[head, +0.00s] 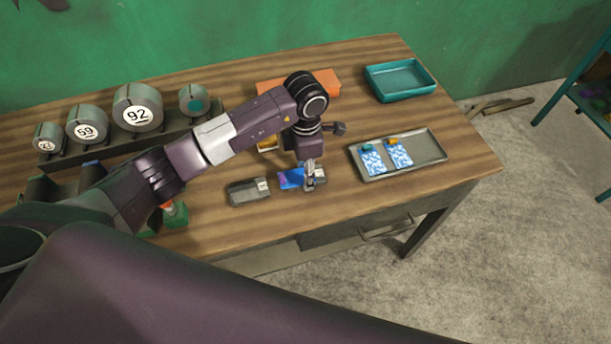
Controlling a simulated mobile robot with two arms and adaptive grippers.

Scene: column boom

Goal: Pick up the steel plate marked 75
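No 75 can be read on anything in the head view. Round grey steel weights stand in a rack (120,150) at the back left. One is marked 92 (152,98), one 59 (72,118), and a small one at the far left has a mark too small to read (37,134). My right gripper is not in view.
A grey tray (428,148) with blue-patterned cards lies at the right. A teal tray (400,80) stands behind it. An orange box (328,80) is partly hidden behind my arm. A rack weight with a teal disc (192,100) stands right of 92. Bare wood (440,120) lies between the trays.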

